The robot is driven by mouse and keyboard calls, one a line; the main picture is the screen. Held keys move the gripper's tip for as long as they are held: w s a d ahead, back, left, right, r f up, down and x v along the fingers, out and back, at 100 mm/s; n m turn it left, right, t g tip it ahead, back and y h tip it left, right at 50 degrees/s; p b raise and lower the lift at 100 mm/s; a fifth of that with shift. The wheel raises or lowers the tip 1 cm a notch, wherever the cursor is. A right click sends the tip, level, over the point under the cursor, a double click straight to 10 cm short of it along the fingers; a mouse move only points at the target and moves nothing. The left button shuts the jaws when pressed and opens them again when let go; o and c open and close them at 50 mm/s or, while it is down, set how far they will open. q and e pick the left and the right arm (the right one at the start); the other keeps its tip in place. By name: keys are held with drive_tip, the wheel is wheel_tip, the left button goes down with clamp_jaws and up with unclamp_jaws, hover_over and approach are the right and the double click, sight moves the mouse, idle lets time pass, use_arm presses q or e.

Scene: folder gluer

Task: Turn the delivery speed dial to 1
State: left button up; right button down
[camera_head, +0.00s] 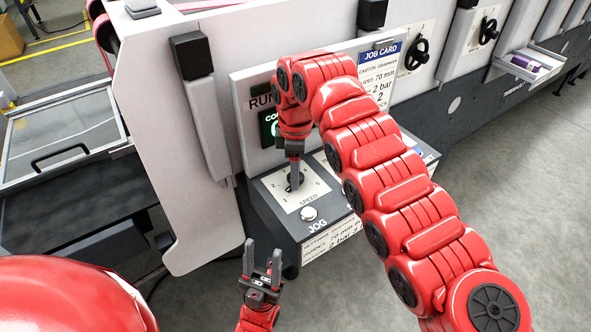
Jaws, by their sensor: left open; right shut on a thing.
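The speed dial sits on a white plate (307,197) marked SPEED, with numbers around it, on the sloped top of the grey control console. My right gripper (294,184) points down onto the middle of this plate and is shut on the dial's knob. The fingers hide most of the knob, so I cannot tell which number it points to. My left gripper (262,262) is open and empty, fingers up, below and left of the console and apart from it.
A round JOG button (309,213) lies just below the dial plate. A job card (379,75) hangs on the panel behind my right arm, which hides part of the console and display. A tray with a purple item (525,63) is at far right. Grey floor is clear at lower right.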

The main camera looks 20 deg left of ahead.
drive_tip(key=shift+n, duration=1.3)
drive_tip(key=shift+c, duration=1.4)
unclamp_jaws()
drive_tip(key=shift+n, duration=0.3)
wheel_tip(320, 180, up, 5)
drive_tip(key=shift+a+r, duration=0.1)
wheel_tip(320, 180, up, 3)
drive_tip(key=shift+p, duration=0.8)
wheel_tip(320, 180, up, 9)
drive_tip(key=p, duration=0.9)
drive_tip(key=shift+r, duration=0.15)
